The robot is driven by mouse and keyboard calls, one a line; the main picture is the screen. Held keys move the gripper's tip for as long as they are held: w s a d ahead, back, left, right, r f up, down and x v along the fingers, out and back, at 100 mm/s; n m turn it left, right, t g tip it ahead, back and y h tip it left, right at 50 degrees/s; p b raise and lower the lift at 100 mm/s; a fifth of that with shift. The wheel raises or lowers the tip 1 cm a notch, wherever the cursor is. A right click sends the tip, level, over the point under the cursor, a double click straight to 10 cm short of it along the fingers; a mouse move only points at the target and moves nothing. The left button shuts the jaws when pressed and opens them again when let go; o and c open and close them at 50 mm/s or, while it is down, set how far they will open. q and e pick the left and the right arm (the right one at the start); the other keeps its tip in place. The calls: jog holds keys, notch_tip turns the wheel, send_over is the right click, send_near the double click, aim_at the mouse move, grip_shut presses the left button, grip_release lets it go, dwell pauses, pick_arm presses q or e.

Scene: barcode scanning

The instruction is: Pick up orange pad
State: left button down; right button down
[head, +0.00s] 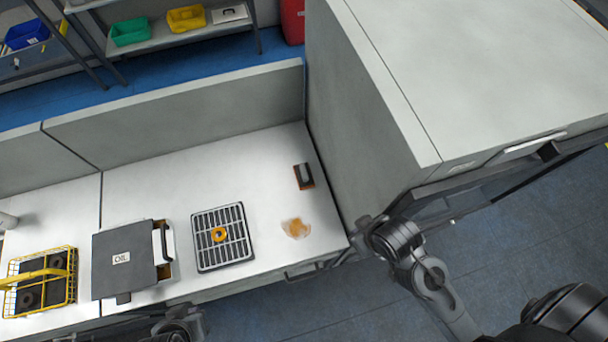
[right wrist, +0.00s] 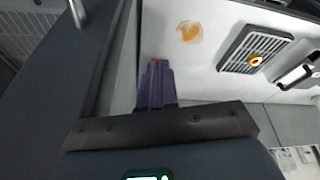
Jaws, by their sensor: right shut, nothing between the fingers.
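The orange pad (head: 304,181) lies on the white worktop near the tall grey cabinet, with a dark handle block on top. In the right wrist view a small bit of orange (right wrist: 155,61) shows at my right gripper's fingertips. The fingers hide most of what is there. My right gripper (right wrist: 156,72) has its purple fingers together, with nothing held. In the head view my right arm reaches in beside the cabinet's lower corner, and its fingers are not clear. Part of my left arm (head: 178,328) shows at the bottom edge; its finger state is unclear.
An orange stain (head: 296,228) lies in front of the pad. A black rack (head: 207,250) with an orange ring (head: 219,234), a grey "OIL" box (head: 121,258) and a yellow basket (head: 70,283) stand to the left. The cabinet (head: 368,130) and back partition (head: 180,112) bound the worktop.

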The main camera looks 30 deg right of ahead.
jog(key=shift+c, duration=2.2)
grip_release()
jog(key=o, duration=0.4)
jog(key=shift+s+a, duration=0.1)
jog(key=shift+a, duration=0.25)
